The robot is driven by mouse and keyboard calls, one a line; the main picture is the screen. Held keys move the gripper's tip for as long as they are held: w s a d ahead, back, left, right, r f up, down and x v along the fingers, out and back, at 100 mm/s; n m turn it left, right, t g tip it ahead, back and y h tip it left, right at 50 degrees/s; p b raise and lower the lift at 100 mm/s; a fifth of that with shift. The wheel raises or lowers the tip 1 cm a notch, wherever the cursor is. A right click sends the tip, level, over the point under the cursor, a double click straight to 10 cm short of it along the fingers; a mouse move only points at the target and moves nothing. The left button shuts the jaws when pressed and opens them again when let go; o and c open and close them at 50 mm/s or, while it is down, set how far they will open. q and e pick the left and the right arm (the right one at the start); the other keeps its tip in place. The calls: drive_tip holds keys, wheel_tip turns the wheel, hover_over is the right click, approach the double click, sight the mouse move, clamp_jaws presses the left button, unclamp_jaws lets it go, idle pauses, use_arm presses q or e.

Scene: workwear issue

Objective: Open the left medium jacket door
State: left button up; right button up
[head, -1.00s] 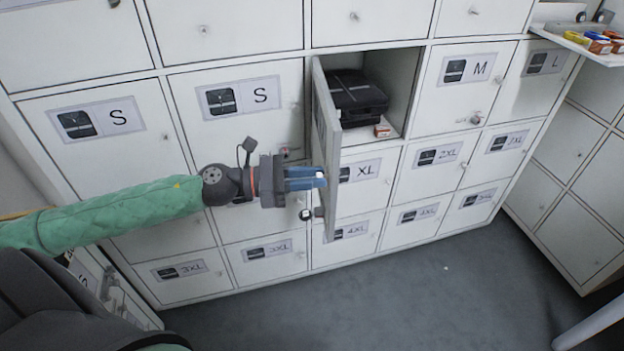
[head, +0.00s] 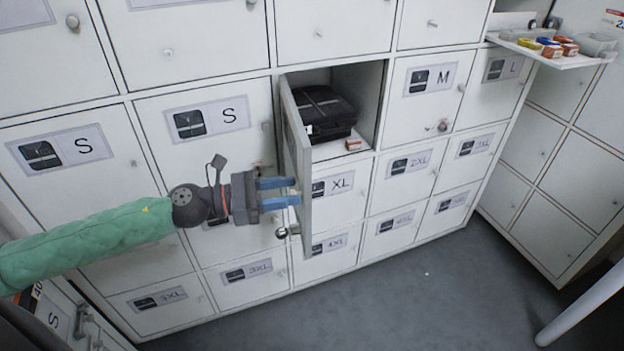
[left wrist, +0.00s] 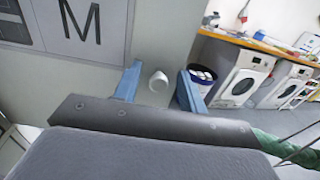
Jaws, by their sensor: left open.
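The left medium jacket door (head: 297,135) stands swung out from its compartment, seen nearly edge-on in the head view. In the left wrist view its outer face (left wrist: 155,35) carries a label with a large M (left wrist: 88,25). A pale round knob (left wrist: 158,82) on that face sits between my left gripper's fingers (left wrist: 155,85), with gaps visible beside it. In the head view my left gripper (head: 294,191) is open at the door's outer side, its blue fingertips close to the face. My right gripper is not in view.
The open compartment holds a black folded garment or case (head: 325,112) and a small orange-white box (head: 353,144). A closed door labelled M (head: 425,105) is to the right. A shelf (head: 545,56) with small coloured items juts out at upper right. Grey floor (head: 400,300) is clear below.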

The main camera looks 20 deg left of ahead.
sight(303, 175)
use_arm(q)
wheel_tip(303, 175, up, 4)
drive_tip(key=shift+d+f, duration=0.1)
drive_tip(key=shift+f, duration=0.15)
drive_tip(key=shift+d+r, duration=0.1)
drive_tip(key=shift+d, duration=0.15)
drive_tip(key=shift+d+r, duration=0.1)
drive_tip(key=shift+d, duration=0.05)
drive_tip(key=shift+s+d+r, duration=0.1)
drive_tip(key=shift+d+r, duration=0.1)
drive_tip(key=shift+d, duration=0.15)
drive_tip(key=shift+d+r, duration=0.35)
drive_tip(key=shift+d, duration=0.15)
drive_tip(key=shift+s+d+r+p, duration=0.15)
drive_tip(key=shift+d+r+p, duration=0.35)
drive_tip(key=shift+d+p, duration=0.35)
drive_tip(key=s+d+r+p, duration=0.1)
drive_tip(key=d+r+p, duration=0.3)
drive_tip(key=d+p, duration=0.3)
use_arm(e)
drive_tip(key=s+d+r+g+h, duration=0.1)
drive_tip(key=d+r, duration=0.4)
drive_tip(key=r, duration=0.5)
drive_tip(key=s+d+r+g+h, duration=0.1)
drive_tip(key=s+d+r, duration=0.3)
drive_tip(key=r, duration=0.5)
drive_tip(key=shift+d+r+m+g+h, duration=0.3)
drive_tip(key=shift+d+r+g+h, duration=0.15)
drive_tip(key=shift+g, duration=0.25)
